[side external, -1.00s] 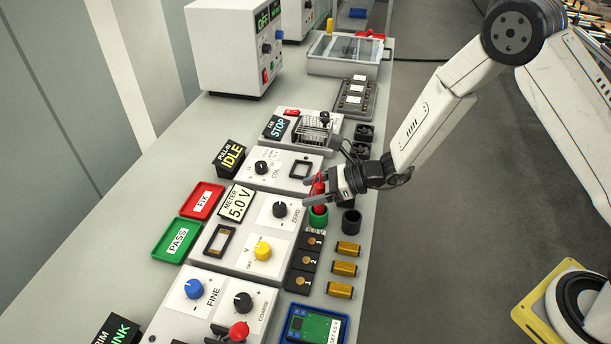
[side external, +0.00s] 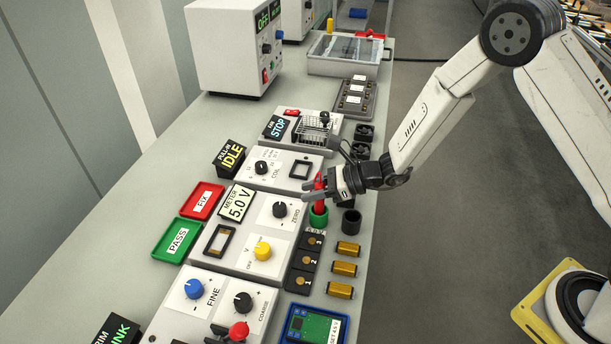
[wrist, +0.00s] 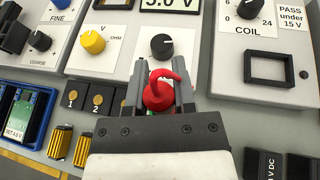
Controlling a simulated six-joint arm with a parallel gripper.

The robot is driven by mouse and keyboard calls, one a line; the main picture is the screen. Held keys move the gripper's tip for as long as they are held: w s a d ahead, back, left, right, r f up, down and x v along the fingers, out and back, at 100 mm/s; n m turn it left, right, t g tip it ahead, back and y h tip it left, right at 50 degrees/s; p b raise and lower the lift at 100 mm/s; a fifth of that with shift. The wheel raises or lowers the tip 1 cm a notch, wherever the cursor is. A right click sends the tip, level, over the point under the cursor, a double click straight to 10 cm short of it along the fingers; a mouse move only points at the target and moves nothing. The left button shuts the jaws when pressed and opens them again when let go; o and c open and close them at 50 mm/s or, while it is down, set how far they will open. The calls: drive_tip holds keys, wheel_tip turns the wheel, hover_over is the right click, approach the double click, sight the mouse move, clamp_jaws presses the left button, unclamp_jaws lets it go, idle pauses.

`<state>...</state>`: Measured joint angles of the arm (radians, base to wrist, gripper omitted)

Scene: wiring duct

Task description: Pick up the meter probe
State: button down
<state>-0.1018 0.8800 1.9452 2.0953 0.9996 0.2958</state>
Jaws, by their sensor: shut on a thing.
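The red meter probe (side external: 319,205) stands upright with its lower end at the green-rimmed holder (side external: 318,219). Its upper part is between the fingers of my gripper (side external: 317,190). My gripper is shut on it; in the wrist view the red probe (wrist: 158,93) with its curled red lead sits between the two dark fingers. The fingers hide part of the probe, and I cannot tell how deep its tip is in the holder. The meter panel (side external: 265,238) with a yellow knob and a black ZERO knob lies just to the left; its display reads 5.0 V.
A dark empty cup (side external: 350,222) stands right of the green holder. The coil panel (side external: 270,169) is behind. The bench's right edge is close to the cups.

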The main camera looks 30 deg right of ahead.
drive_tip(key=shift+r, duration=0.15)
drive_tip(key=shift+r, duration=0.75)
drive_tip(key=s+d+r, duration=0.4)
drive_tip(key=s+r, duration=0.7)
drive_tip(key=s, duration=0.2)
drive_tip(key=shift+s, duration=0.2)
drive_tip(key=shift+r, duration=0.1)
drive_tip(key=shift+w, duration=0.1)
drive_tip(key=w+d+f, duration=0.1)
drive_tip(key=w+f, duration=0.1)
drive_tip(key=w, duration=0.6)
drive_tip(key=shift+d, duration=0.2)
drive_tip(key=shift+s+f, duration=0.1)
drive_tip(key=shift+f, duration=0.25)
